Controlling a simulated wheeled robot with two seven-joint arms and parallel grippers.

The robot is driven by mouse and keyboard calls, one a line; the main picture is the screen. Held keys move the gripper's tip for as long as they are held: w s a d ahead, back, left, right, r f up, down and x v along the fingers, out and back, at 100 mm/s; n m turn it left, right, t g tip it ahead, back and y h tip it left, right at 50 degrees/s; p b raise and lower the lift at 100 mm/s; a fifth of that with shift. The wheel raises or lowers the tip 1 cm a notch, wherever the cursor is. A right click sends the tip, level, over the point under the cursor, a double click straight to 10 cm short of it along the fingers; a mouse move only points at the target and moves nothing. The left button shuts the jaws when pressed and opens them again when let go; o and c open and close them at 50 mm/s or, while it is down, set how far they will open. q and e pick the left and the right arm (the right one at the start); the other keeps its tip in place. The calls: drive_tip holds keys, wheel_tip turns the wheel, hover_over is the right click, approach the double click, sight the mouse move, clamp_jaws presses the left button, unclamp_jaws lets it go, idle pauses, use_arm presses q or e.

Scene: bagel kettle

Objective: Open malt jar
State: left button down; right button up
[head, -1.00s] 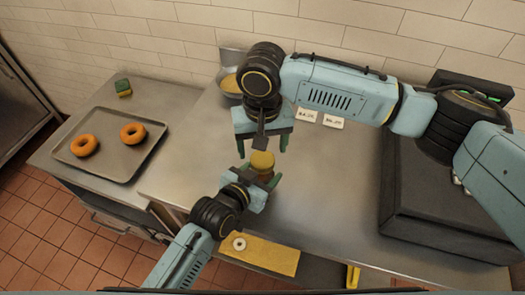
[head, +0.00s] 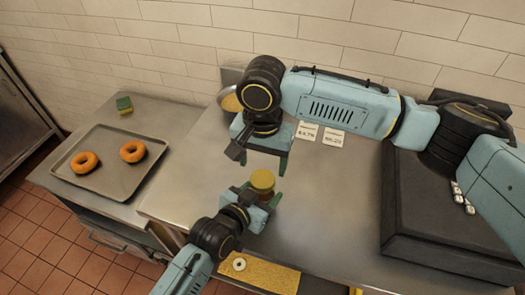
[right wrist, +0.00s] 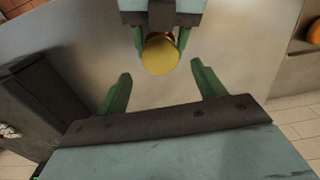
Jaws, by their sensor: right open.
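The malt jar (head: 262,180) is a small round jar with a yellow top, upright above or on the steel counter. It also shows in the right wrist view (right wrist: 160,55). My left gripper (head: 259,194) reaches it from the front, its green fingers on both sides and seemingly shut on it. My right gripper (head: 260,163) is open and empty, just behind and above the jar, fingers pointing down. In the right wrist view its fingers (right wrist: 160,88) are spread wide, with the jar beyond them and apart. Whether the yellow top is a separate lid is hard to tell.
A tray (head: 110,180) with two bagels stands at the left, a green and yellow sponge (head: 124,104) behind it. A dark appliance (head: 440,225) fills the right.

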sight(263, 179)
drive_tip(key=shift+f, duration=2.55)
drive_tip(key=c, duration=1)
drive_tip(key=n, duration=0.6)
drive_tip(key=shift+n, duration=0.4)
drive_tip(key=o, duration=1.1)
drive_tip(key=shift+c, duration=0.2)
drive_tip(key=shift+r, duration=0.1)
